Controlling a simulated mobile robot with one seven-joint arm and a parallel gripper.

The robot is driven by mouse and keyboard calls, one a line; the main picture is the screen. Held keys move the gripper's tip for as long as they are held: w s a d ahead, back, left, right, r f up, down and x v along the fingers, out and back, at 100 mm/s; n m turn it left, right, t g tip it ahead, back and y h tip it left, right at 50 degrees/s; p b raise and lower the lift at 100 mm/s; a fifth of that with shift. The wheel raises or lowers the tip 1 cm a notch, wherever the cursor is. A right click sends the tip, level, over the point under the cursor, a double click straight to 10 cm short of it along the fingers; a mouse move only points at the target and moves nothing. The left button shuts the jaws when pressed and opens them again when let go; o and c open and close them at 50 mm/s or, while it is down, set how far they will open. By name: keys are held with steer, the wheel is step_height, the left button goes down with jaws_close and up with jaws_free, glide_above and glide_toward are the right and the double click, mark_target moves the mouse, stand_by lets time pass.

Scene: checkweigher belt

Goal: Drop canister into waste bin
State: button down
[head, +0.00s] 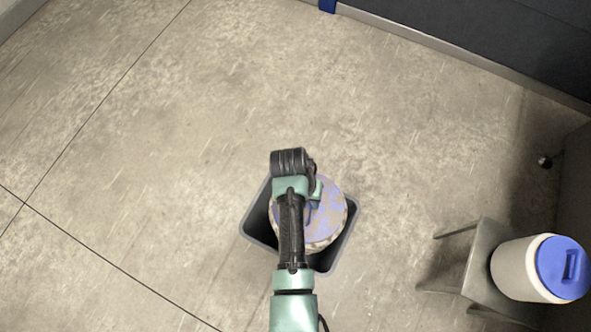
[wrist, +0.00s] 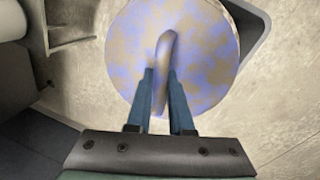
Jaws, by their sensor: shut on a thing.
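A canister (head: 328,222) with a round, mottled blue-purple and tan lid shows in the head view, partly hidden by my arm. In the wrist view, the canister's lid (wrist: 205,45) has a raised loop handle. My gripper (wrist: 161,80) is shut on that handle, one finger on each side. A dark grey, square-mouthed waste bin (head: 342,250) stands on the floor, and the canister is over its opening in the head view. I cannot tell how high the canister is relative to the rim. Part of the bin (wrist: 258,22) shows in the wrist view.
A white canister with a blue lid (head: 540,268) sits on a small grey stand (head: 484,262) at the right. A dark panel with a pale bottom edge (head: 470,50) runs along the upper right. The floor left of the bin is clear.

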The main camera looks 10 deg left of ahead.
steer(key=shift+f+b, duration=1.45)
steer(key=shift+f, duration=0.35)
steer(key=c, duration=0.8)
jaws_free()
steer(key=shift+c, duration=0.2)
steer(key=shift+o, duration=0.5)
steer(key=shift+s, duration=0.1)
step_height(320, 180, up, 13)
steer(key=a, duration=0.2)
steer(key=shift+a+p, duration=0.25)
steer(key=shift+p, duration=0.15)
steer(key=shift+w+f, duration=0.1)
steer(key=shift+w, duration=0.15)
